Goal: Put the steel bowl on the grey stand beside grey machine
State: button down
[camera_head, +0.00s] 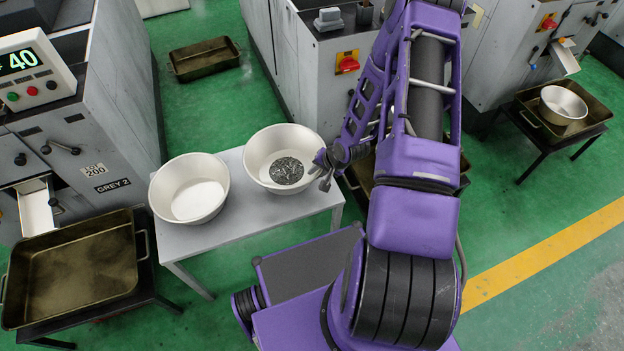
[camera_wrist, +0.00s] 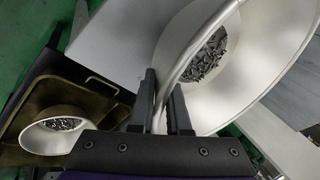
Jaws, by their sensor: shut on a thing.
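A pale steel bowl (camera_head: 284,158) holding small dark metal bits is at the right end of the grey stand (camera_head: 240,232), beside the grey machine labelled GREY 2 (camera_head: 105,110). My gripper (camera_head: 326,163) is shut on this bowl's right rim. In the wrist view my gripper (camera_wrist: 162,95) has a finger on each side of the rim of the bowl (camera_wrist: 265,55). I cannot tell whether the bowl's base touches the stand. A second steel bowl (camera_head: 190,188), seemingly empty, sits on the left part of the stand, close beside the held one.
A brass tray (camera_head: 70,270) stands at the lower left, and another (camera_head: 205,57) lies on the floor behind. A bowl (camera_head: 563,104) sits in a tray on a black stand at right. The wrist view shows a bowl with bits (camera_wrist: 62,132) in a tray.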

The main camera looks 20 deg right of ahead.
jog(key=shift+w+f+b, duration=0.15)
jog(key=shift+f+b, duration=0.25)
jog(key=shift+f, duration=1.75)
jog(key=shift+f, duration=0.1)
jog(key=c, duration=0.9)
grip_release()
jog(key=p+v, duration=0.2)
jog(key=v, duration=1)
jog(key=shift+p, duration=0.3)
